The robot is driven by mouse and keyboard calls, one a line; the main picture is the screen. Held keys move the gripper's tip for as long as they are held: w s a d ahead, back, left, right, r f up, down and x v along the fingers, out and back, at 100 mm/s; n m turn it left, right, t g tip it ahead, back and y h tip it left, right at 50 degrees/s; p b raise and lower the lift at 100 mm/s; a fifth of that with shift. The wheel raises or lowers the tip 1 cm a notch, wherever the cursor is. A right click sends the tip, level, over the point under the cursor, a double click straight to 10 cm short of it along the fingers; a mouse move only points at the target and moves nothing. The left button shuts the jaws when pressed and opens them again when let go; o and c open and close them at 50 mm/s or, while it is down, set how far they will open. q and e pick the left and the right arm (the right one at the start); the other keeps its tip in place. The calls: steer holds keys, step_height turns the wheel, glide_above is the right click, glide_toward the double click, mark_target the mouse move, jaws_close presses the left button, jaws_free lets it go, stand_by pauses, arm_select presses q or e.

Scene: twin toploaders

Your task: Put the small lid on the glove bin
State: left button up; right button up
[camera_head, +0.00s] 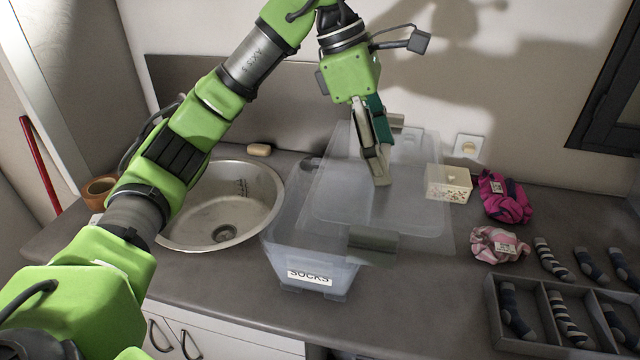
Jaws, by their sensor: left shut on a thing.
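My left gripper (380,178) comes down from the top and is shut on a clear lid (330,190) with grey clips at its near and far ends. The lid is tilted and overlaps the open top of a clear bin (312,254) labelled SOCKS. I cannot tell whether the lid touches that bin, or whether it is the small one. No bin with a glove label is in view. My right gripper is not in view.
A round sink (225,205) is left of the bin. To the right are a speckled box (448,184), a magenta bundle (504,197), a pink bundle (498,245), loose socks (553,259) and a divided grey tray (493,316) holding socks. The wall is close behind.

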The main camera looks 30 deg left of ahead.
mark_target(344, 154)
arm_select(q)
steer(key=a+p, duration=0.1)
steer(key=a, duration=0.1)
steer(key=a+f+p, duration=0.1)
steer(key=a, duration=0.1)
steer(key=a+f+p, duration=0.1)
steer(key=a, duration=0.2)
steer(key=shift+w+f, duration=0.25)
steer(key=shift+w, duration=0.15)
steer(key=w+a+f+p, duration=0.1)
steer(key=a+f+p, duration=0.3)
steer(key=f, duration=0.5)
steer(key=shift+w+a+f, duration=0.35)
steer(key=shift+w+a, duration=0.05)
steer(key=shift+a, duration=0.05)
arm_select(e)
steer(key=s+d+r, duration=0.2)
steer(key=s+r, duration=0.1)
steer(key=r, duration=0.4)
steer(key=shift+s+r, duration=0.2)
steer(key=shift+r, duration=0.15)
arm_select(q)
steer(key=shift+f+b, duration=0.3)
steer(key=shift+f, duration=0.25)
steer(key=o, duration=1.2)
steer(key=shift+c, duration=0.2)
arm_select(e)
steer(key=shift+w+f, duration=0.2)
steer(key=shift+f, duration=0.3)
